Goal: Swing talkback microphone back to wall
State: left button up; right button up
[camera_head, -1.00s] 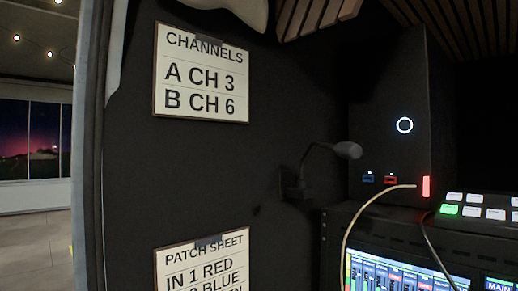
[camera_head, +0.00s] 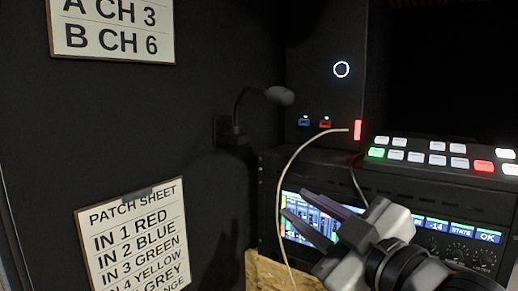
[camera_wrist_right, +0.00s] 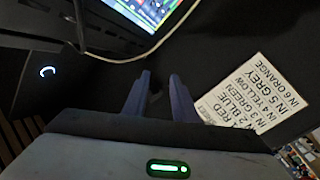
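The talkback microphone (camera_head: 280,96) is a grey foam head on a thin dark gooseneck. The gooseneck rises from a small base (camera_head: 229,132) on the black wall and arches out to the right, so the head stands off the wall, in front of the dark cabinet. I cannot pick it out with certainty in the right wrist view. My right gripper (camera_head: 294,202) is below the microphone, in front of the mixer screen, and touches nothing that I can see. Its two fingers are apart and empty, also in the right wrist view (camera_wrist_right: 160,75). My left gripper is not in view.
A pale cable (camera_head: 283,190) hangs from the cabinet (camera_head: 325,75) past the screen (camera_head: 310,222), close to my right gripper. A button panel (camera_head: 440,155) is at right. A patch sheet (camera_head: 135,235) and a channels sign (camera_head: 112,30) are on the wall.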

aim_at(260, 91)
jog(key=s+a+r+n+t+y, duration=0.1)
jog(key=s+r+n, duration=0.25)
jog(key=r, duration=0.45)
jog(key=s+a+r+n+y, duration=0.15)
jog(key=s+r, duration=0.25)
jog(key=r, duration=0.4)
jog(key=shift+n, duration=0.3)
jog(key=p+x, duration=0.1)
jog(key=x, duration=0.8)
jog(key=shift+w+r+p, duration=0.3)
jog(key=shift+w+p, duration=0.05)
jog(key=shift+w, duration=0.05)
grip_shut()
